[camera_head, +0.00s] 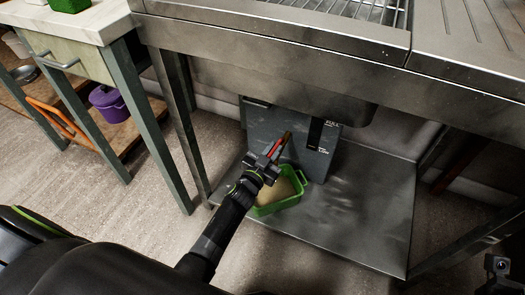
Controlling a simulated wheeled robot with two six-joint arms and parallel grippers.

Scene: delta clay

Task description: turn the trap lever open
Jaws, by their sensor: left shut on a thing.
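A grey trap box (258,125) stands under the steel sink bench, with a dark strip marked FULL on its front. A lever with a red grip (283,145) shows at the box's front and points up and to the right in the picture. My left gripper (273,159) is shut on the lever. The gripper hides the lever's lower part and its pivot. A green tub (282,204) with pale brown contents stands on the steel shelf, just below and right of the gripper. The fingers of my right gripper are not in view.
The steel bench (330,42) overhangs the trap, and its leg (182,125) stands to the left. The steel shelf (375,215) is clear right of the tub. A wooden table with a purple pot (108,104) on its lower shelf stands at the left.

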